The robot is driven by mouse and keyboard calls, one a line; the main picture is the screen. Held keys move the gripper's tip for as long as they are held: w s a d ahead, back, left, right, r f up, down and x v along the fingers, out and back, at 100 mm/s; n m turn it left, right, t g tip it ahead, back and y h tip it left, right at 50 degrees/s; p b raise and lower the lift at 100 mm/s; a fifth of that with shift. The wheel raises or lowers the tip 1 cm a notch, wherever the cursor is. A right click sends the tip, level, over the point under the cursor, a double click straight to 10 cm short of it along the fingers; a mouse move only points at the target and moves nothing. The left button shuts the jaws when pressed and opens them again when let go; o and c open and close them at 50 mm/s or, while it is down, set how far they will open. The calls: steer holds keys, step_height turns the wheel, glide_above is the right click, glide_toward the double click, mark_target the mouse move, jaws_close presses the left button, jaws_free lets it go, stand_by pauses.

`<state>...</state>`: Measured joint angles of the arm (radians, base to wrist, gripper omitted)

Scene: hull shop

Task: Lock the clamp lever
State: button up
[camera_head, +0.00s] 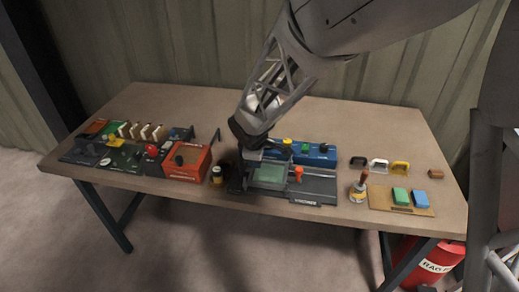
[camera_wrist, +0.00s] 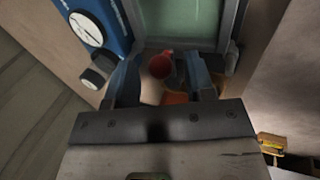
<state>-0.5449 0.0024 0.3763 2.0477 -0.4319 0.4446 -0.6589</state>
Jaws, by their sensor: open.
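The clamping fixture is a dark grey block with a pale green plate (camera_head: 270,176) in a frame; the plate also shows in the wrist view (camera_wrist: 172,22). In the wrist view a red ball knob (camera_wrist: 160,66), which looks like the clamp lever's end, shows between the fingers. I cannot tell whether the fingers touch it, and the lever's angle is unclear. My gripper (camera_wrist: 164,84) is open. In the head view my gripper (camera_head: 243,165) is at the fixture's left end and hides that end. An orange-red knob (camera_head: 298,171) stands upright at the plate's right side.
A blue box (camera_head: 318,154) with a dial (camera_wrist: 86,29) and a black knob (camera_wrist: 97,73) stands close behind the fixture. An orange box (camera_head: 187,162) and a small jar (camera_head: 216,175) are to the left. A brush pot (camera_head: 358,188) and a board (camera_head: 378,200) are to the right.

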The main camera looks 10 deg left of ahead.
steer(key=shift+r, duration=0.15)
steer(key=v, duration=0.7)
steer(key=shift+s+r, duration=0.15)
steer(key=shift+r, duration=0.1)
steer(key=s+d+r+m, duration=0.5)
steer(key=d, duration=0.6)
steer(key=s+d+r+m, duration=0.4)
steer(key=s+d+m, duration=0.1)
steer(key=d, duration=0.6)
steer(key=s+d+r+m, duration=0.1)
steer(key=s+d+m, duration=0.3)
steer(key=s, duration=0.4)
steer(key=s+d+r+m+g, duration=0.1)
steer(key=s+d+m, duration=0.3)
steer(key=s+d, duration=0.2)
steer(key=s, duration=0.2)
steer(key=shift+s+d+r, duration=0.15)
steer(key=shift+s+d, duration=0.05)
steer(key=shift+s, duration=0.15)
